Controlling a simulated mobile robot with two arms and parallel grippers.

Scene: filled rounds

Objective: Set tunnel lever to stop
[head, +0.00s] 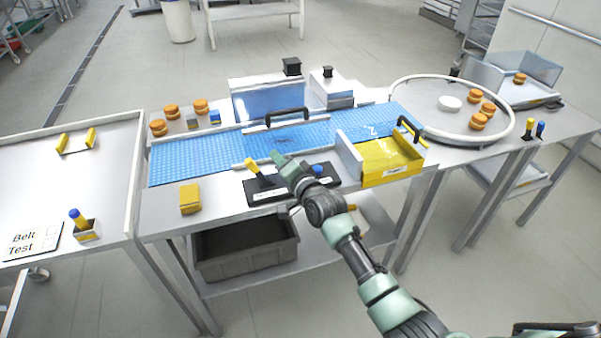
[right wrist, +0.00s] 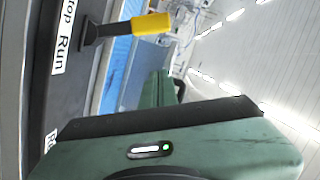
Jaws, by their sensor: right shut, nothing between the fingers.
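A black lever panel (head: 292,185) lies along the front of the table. It carries a lever with a yellow handle (head: 251,165) on the left and one with a blue knob (head: 318,169) on the right. The yellow handle leans left in the head view. In the right wrist view the yellow handle (right wrist: 151,24) stands beside a label (right wrist: 63,38) reading "Run" and a cut-off "top". Which lever is the tunnel's I cannot tell. My right gripper (head: 280,158) is shut and empty, just right of the yellow handle and apart from it. My left gripper is out of view.
A blue belt (head: 195,158) runs behind the panel through a cover with a black handle (head: 287,115). A yellow bin (head: 390,160) stands to the right, and a yellow block (head: 190,198) to the left. A grey crate (head: 245,248) sits below.

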